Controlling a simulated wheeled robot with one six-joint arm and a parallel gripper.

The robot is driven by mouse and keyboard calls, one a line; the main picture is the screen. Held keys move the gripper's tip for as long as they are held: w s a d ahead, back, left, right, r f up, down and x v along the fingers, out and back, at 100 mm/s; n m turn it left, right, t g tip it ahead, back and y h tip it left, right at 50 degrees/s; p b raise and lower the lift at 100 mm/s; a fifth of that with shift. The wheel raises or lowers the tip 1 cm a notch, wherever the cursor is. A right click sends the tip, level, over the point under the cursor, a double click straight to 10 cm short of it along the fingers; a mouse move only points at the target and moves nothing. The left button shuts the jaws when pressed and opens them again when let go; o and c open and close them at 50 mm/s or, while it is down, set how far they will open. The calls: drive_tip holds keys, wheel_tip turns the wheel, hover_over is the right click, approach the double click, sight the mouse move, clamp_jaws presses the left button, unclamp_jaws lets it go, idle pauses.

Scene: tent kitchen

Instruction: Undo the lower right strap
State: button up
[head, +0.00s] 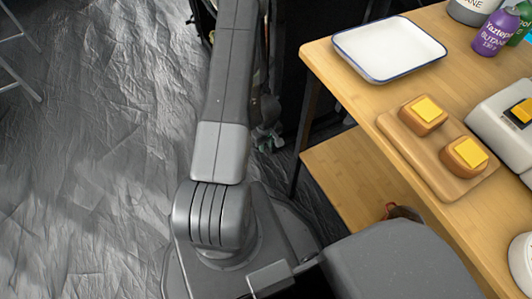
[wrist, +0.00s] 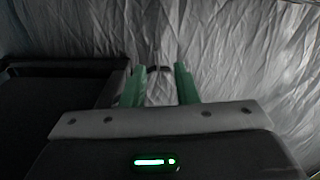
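My gripper (wrist: 160,68) shows in the wrist view, with two green fingers standing apart and a gap between them. A small dark piece (wrist: 160,71) appears between or just beyond the fingertips, against grey crumpled fabric (wrist: 235,55). I cannot tell whether it is part of a strap or whether the fingers touch it. No strap can be clearly made out in either view. In the head view my arm reaches up past the top edge, so my gripper is out of that picture.
A black tray-like thing (wrist: 50,95) lies left of my gripper. In the head view, a wooden table (head: 365,95) at right bears a white tray (head: 388,50), a board (head: 410,150) with two topped pieces, an appliance (head: 490,115) and canisters (head: 495,32). Dark crumpled floor (head: 100,160) is open at left.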

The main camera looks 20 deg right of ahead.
sight(266, 153)
drive_tip(key=f+b, duration=0.1)
drive_tip(key=f, duration=0.1)
drive_tip(key=f+b, duration=0.4)
drive_tip(key=shift+w+d+f, duration=0.2)
drive_tip(key=shift+w+f, duration=0.05)
drive_tip(key=shift+w, duration=0.05)
drive_tip(key=shift+c, duration=0.2)
clamp_jaws()
